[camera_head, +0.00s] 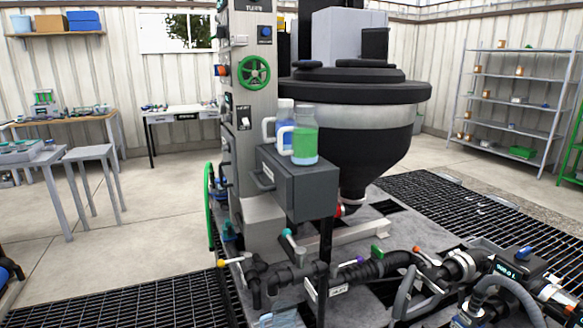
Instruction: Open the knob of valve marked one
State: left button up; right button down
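The pipe manifold (380,268) runs along the lower middle, in front of the machine. It carries several small coloured handles: a yellow-tipped one (223,263), a teal one (288,233), a purple one (358,261), a green one (377,251) and an orange one (420,250). A green handwheel (255,72) is on the grey column above. A white tag (340,290) hangs at the manifold, its writing too small to read. I cannot tell which valve is marked one, or whether it is open.
A large dark hopper (370,150) stands behind the manifold. A jug with green liquid (304,145) sits on a grey box (290,185). Grey hoses and a dark device (515,270) crowd the lower right. Black floor grating (140,307) lies at the front left.

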aim_at(522, 254)
jog(key=z, duration=1.4)
